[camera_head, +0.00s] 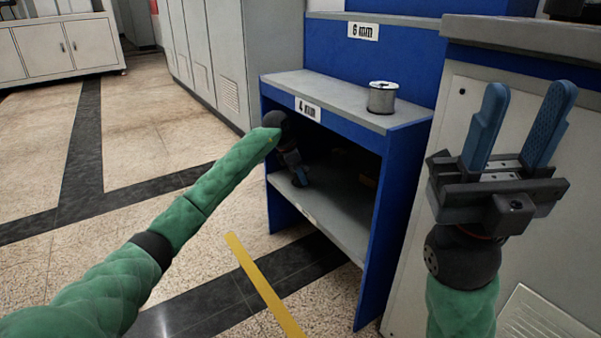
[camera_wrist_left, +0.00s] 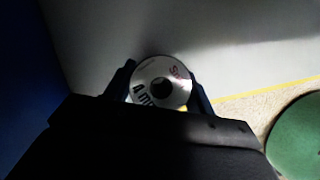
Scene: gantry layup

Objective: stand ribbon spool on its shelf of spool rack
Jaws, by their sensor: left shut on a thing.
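The blue spool rack (camera_head: 392,175) has a grey lower shelf (camera_head: 335,215) under a top board labelled 4 mm. My left gripper (camera_head: 302,180) reaches into this shaded bay, near its left side. In the left wrist view my left gripper (camera_wrist_left: 162,88) is shut on the ribbon spool (camera_wrist_left: 150,72), its blue fingers on both sides of it. The spool's round pale face carries printed lettering and a dark centre hole. The spool is hidden in the head view, and I cannot tell whether it touches the shelf. My right gripper (camera_head: 522,105) is open and empty, pointing up.
Another spool (camera_head: 382,97) stands on the rack's top board (camera_head: 335,95). A higher tier carries a 6 mm label (camera_head: 363,31). A grey-topped cabinet (camera_head: 520,30) stands close behind my right gripper. A yellow line (camera_head: 262,285) crosses the open floor in front.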

